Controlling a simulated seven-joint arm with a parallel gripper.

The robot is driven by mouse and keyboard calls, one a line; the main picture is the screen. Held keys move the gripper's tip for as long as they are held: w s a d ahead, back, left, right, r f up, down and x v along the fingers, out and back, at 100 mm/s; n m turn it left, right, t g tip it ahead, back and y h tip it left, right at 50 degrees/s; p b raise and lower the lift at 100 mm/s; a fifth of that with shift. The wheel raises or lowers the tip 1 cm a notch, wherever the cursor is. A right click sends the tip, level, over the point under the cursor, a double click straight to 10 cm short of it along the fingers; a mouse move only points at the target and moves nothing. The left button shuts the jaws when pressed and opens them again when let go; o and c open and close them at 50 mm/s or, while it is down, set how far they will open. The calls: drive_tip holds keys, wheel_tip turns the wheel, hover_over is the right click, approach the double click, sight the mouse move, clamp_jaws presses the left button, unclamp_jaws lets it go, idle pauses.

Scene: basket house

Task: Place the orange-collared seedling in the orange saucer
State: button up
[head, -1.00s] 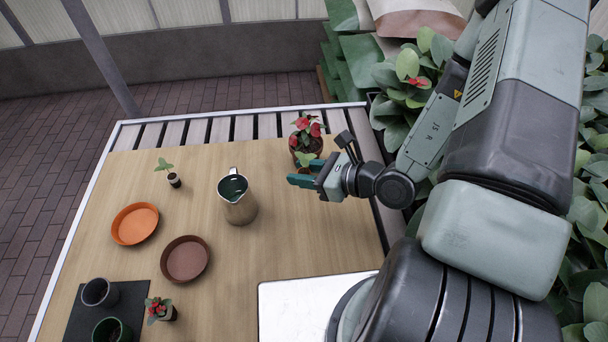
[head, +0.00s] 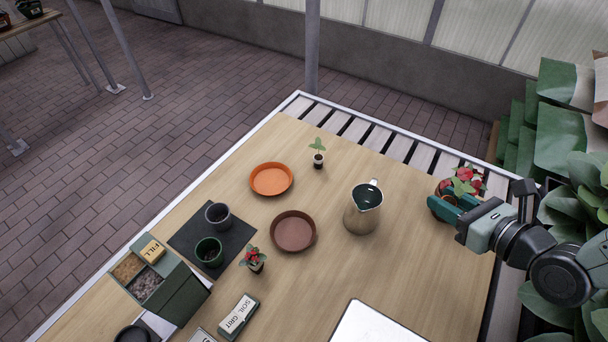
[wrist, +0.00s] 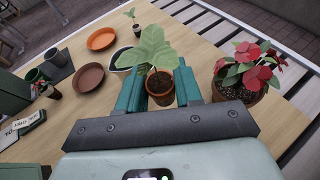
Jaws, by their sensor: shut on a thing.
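My gripper (head: 443,207) is at the right side of the table, shut on a green-leaved seedling (wrist: 152,48) in a small orange-brown pot, upright between the fingers in the wrist view. I cannot tell whether an orange collar is on it, or how high the pot is. The orange saucer (head: 271,179) is empty, at the table's far left in the head view; it also shows in the wrist view (wrist: 101,39). Another seedling (head: 318,152) in a dark pot with a pale band stands right of the saucer.
A red-leaved potted plant (wrist: 247,72) stands close right of my gripper. Dark pots (head: 209,252) and a small red-flowered plant (head: 254,260) are at left.

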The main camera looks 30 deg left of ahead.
drive_tip(key=w+a+n+g+y, duration=0.2)
drive_tip(key=w+a+n+g, duration=0.1)
drive_tip(key=a, duration=0.7)
drive_tip(key=n+g+h, duration=0.1)
drive_tip(key=n+g, duration=0.7)
drive_tip(key=g, duration=0.1)
hover_over(271, 181)
drive_tip(key=shift+m, duration=0.3)
wheel_tip(271, 181, down, 10)
drive_tip(key=shift+d+f, duration=0.1)
drive_tip(key=shift+f, duration=2.35)
drive_tip(key=shift+f, duration=0.1)
drive_tip(key=o, duration=1)
drive_tip(key=shift+f, duration=0.1)
